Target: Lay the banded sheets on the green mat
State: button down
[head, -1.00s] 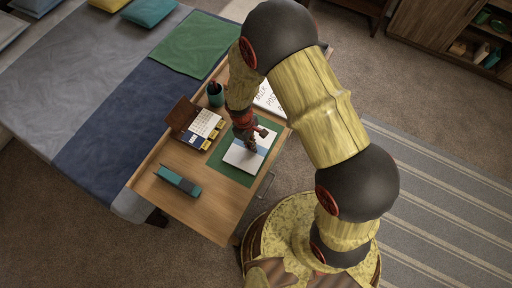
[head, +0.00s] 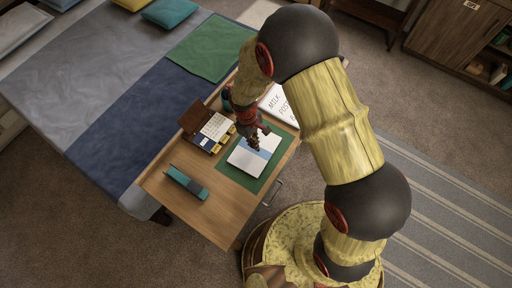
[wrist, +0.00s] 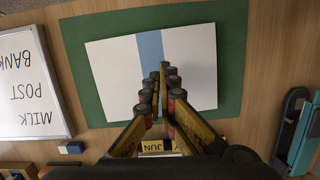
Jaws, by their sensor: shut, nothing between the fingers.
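The banded sheets (head: 247,163) are a white stack with a blue band across the middle. They lie flat on the green mat (head: 282,143) on the desk, inside its edges. In the wrist view the sheets (wrist: 110,70) rest wholly on the mat (wrist: 232,60), slightly turned against it, the blue band running down to the fingertips. My gripper (head: 256,146) is over the back part of the sheets. Its fingers (wrist: 159,85) are shut with nothing between them. Whether the tips touch the paper I cannot tell.
A whiteboard (wrist: 32,85) with writing lies beside the mat. A teal and dark stapler-like object (head: 187,182) sits at the desk's front left. A brown organiser with a calendar (head: 214,128) stands left of the mat. The desk's front (head: 225,220) is clear.

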notch_tip(320, 180, up, 8)
jog(key=a, duration=0.1)
jog(key=shift+w+f, duration=0.15)
jog(key=shift+w, duration=0.3)
notch_tip(320, 180, up, 16)
jog(key=r+m+t+y, duration=0.1)
jog(key=m, duration=0.5)
send_over(253, 151)
jog(key=s+d, duration=0.8)
jog(key=s, duration=0.1)
jog(key=s+d+r+m+t, duration=0.2)
jog(key=s+d+r+t, duration=0.1)
jog(key=r, duration=0.4)
jog(key=s+d+r+m+t+b, duration=0.1)
jog(key=s+d+r+t, duration=0.2)
jog(key=d+r, duration=0.2)
notch_tip(253, 151, up, 3)
jog(key=shift+d+f+m+y, duration=0.2)
jog(key=shift+d+m+y, duration=0.1)
jog(key=shift+m, duration=0.1)
